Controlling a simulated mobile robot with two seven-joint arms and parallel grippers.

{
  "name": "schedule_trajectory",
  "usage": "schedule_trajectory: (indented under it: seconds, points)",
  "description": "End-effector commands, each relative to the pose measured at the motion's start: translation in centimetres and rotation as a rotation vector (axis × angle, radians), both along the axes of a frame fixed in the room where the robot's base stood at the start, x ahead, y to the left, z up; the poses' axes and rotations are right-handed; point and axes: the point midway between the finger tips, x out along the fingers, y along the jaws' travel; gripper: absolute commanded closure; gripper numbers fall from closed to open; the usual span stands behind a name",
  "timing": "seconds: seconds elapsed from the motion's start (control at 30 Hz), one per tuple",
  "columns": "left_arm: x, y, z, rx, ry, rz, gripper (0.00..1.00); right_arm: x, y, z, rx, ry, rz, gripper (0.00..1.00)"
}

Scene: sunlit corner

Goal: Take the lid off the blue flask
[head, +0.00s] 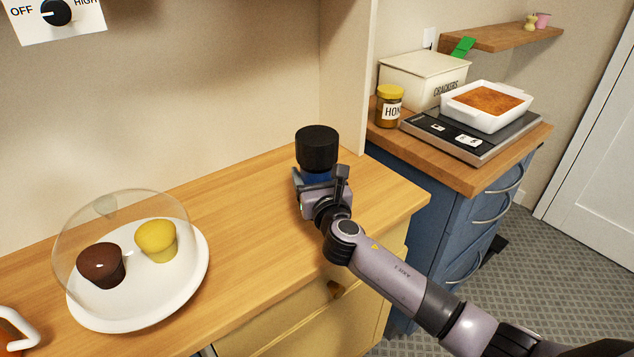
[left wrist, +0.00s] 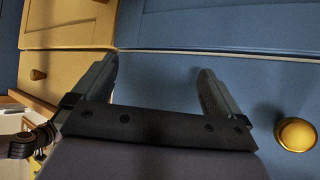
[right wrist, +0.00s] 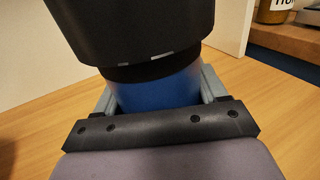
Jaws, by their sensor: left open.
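The blue flask stands upright on the wooden counter near its right end. Its wide black lid (head: 317,146) is on top, and a strip of blue body (head: 316,173) shows under it. In the right wrist view the lid (right wrist: 135,28) fills the upper middle, above the blue body (right wrist: 160,92). My right gripper (head: 320,180) is shut on the flask's blue body below the lid, one finger on each side. The flask's lower part is hidden by the gripper. My left gripper (left wrist: 158,68) is open and empty, in front of blue cabinet fronts, away from the flask.
A white plate (head: 190,283) with two muffins under a clear dome (head: 105,206) stands left on the counter. A honey jar (head: 389,106), cracker box (head: 420,78), and baking dish (head: 486,105) on a scale-like slab stand right. The counter between plate and flask is clear.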

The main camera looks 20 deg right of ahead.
Motion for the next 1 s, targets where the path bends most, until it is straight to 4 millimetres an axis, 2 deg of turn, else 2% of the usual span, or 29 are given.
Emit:
schedule_trajectory:
  seconds: [0.33,0.53,0.67,1.0]
  points:
    - [0.0,0.0,0.1,0.0,0.0,0.0,0.0,0.0,0.0,0.4,0.0,-0.004,0.0,0.73]
    - [0.0,0.0,0.9,0.0,0.0,0.0,0.0,0.0,0.0,2.3,0.0,-0.007,0.001,0.73]
    - [0.0,0.0,1.9,-0.001,0.0,-0.001,0.0,0.0,0.0,4.8,0.0,-0.009,0.001,0.73]
    - [0.0,-0.1,3.8,-0.001,-0.001,-0.001,0.0,0.0,0.0,13.8,-0.001,-0.01,0.001,0.73]
